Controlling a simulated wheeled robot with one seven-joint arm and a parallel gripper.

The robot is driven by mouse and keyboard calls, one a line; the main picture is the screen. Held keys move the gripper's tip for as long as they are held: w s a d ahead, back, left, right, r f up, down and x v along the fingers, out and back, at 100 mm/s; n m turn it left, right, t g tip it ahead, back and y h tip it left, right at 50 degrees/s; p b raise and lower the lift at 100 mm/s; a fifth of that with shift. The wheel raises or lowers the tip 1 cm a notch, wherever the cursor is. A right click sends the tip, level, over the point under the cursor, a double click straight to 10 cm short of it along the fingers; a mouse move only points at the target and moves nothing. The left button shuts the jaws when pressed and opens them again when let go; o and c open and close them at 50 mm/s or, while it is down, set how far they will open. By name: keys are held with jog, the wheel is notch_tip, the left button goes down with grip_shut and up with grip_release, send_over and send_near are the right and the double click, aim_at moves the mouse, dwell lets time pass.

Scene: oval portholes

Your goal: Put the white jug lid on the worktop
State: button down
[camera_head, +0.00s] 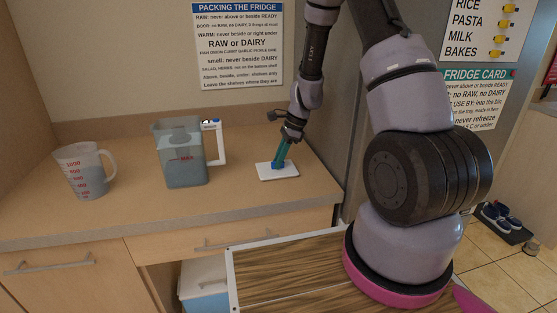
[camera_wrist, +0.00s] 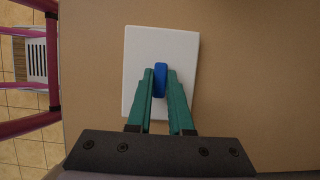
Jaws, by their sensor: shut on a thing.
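The white jug lid (camera_head: 264,171) is a flat rectangular plate with a blue knob. It lies at worktop level on the wooden worktop (camera_head: 235,194), right of the milk jug; I cannot tell whether it fully touches the surface. In the wrist view the white lid (camera_wrist: 133,62) shows under my gripper, with the blue knob (camera_wrist: 159,80) between the teal fingertips. My gripper (camera_head: 281,163) points down and is shut on the knob. In the wrist view my gripper (camera_wrist: 160,76) covers the lid's near part. The worktop (camera_wrist: 255,75) is bare around it.
A clear square jug (camera_head: 184,160) marked MILK, with a white handle, stands open-topped left of the lid. A measuring jug (camera_head: 84,172) stands farther left. The worktop's front edge and drawers are below. Shoes on a tray (camera_head: 515,236) lie on the floor at right.

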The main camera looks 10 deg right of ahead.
aim_at(287, 167)
jog(key=shift+f, duration=0.1)
jog(key=c, duration=0.8)
grip_release()
jog(key=v, duration=0.8)
jog(key=shift+f, duration=0.1)
